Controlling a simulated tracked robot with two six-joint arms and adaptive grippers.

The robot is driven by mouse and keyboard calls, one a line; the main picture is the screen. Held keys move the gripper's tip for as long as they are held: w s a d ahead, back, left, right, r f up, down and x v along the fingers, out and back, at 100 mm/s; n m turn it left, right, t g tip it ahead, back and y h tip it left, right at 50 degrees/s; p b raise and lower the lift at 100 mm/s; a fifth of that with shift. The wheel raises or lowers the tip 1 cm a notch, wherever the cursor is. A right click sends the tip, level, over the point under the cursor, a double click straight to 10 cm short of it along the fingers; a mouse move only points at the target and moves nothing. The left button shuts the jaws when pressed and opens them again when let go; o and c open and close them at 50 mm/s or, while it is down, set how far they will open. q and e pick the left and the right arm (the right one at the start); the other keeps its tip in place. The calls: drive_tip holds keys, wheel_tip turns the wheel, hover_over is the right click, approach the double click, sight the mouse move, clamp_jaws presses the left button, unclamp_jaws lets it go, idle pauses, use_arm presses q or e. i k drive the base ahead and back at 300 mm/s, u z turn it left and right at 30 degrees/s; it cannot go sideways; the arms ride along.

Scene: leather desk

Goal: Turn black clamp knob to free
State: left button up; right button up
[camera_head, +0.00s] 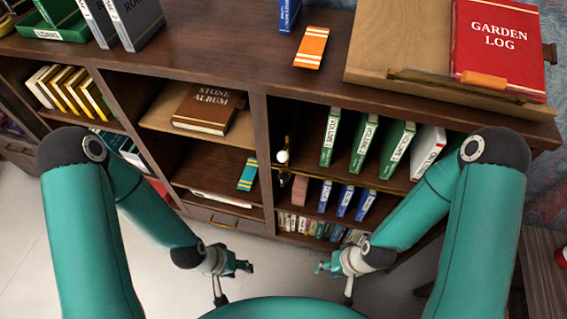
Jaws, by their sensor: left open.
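A small black part (283,179), which looks like the black clamp knob, sits at the left end of the right-hand shelf bay. It is beside the upright divider and just below a white ball knob (282,156) on a thin brass fitting. It is too small to tell which way it is turned. My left gripper (247,266) is open and empty, low in front of the cabinet and below left of the knob. My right gripper (321,267) looks open and empty, below right of the knob. Neither gripper touches anything.
The dark wooden cabinet (258,130) holds green binders (364,142), blue books (345,200) and a brown album (207,109). A sloped wooden stand (400,40) with a red book (497,40) is on top. The pale floor before the cabinet is clear.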

sight(284, 177)
drive_tip(key=z, duration=0.6)
drive_tip(key=k, duration=1.6)
drive_tip(key=u, duration=0.65)
drive_tip(key=i, duration=1)
drive_tip(key=z, duration=0.05)
